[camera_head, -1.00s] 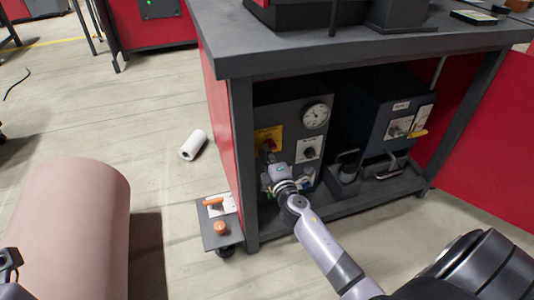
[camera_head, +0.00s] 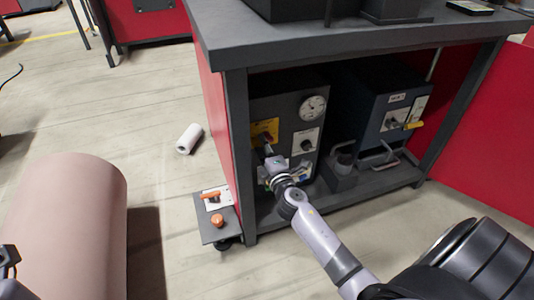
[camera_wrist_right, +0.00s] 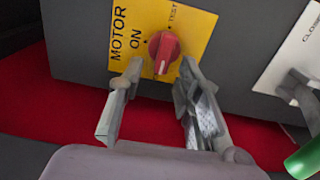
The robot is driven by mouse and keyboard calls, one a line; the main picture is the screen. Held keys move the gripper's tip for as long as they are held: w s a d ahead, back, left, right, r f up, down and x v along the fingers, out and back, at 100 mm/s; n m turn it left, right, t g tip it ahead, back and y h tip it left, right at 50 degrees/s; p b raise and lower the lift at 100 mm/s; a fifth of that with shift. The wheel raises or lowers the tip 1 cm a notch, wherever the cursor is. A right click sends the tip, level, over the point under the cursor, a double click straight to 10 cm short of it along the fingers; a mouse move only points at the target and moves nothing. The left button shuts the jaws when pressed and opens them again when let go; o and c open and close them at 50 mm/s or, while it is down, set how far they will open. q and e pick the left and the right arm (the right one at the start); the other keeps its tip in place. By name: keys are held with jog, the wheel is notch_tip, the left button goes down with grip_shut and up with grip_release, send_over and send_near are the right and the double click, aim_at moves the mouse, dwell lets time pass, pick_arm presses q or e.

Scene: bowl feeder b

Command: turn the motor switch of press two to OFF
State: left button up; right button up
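The motor switch is a red knob (camera_wrist_right: 163,50) on a yellow plate (camera_wrist_right: 202,28) lettered MOTOR, ON and TEST; no OFF lettering shows. A pale mark shows on the knob's lower end in the wrist view. In the head view the yellow plate (camera_head: 265,131) is on the left grey box (camera_head: 283,105) under the bench; the knob is hard to make out there. My right gripper (camera_wrist_right: 160,72) is open, its fingertips apart on either side of the knob's lower end. Contact cannot be told. A part of my left arm shows at the head view's left edge; its fingers cannot be made out.
The bench top (camera_head: 350,48) overhangs the boxes. A gauge (camera_head: 313,107) and a second switch plate (camera_head: 305,142) are beside the yellow plate. A dark blue box (camera_head: 375,100) stands to the right. A low stand (camera_head: 205,222) with orange handles is left of the bench leg.

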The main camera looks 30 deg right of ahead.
jog(key=v, duration=1.1)
jog(key=shift+s, duration=0.4)
jog(key=shift+a, duration=0.1)
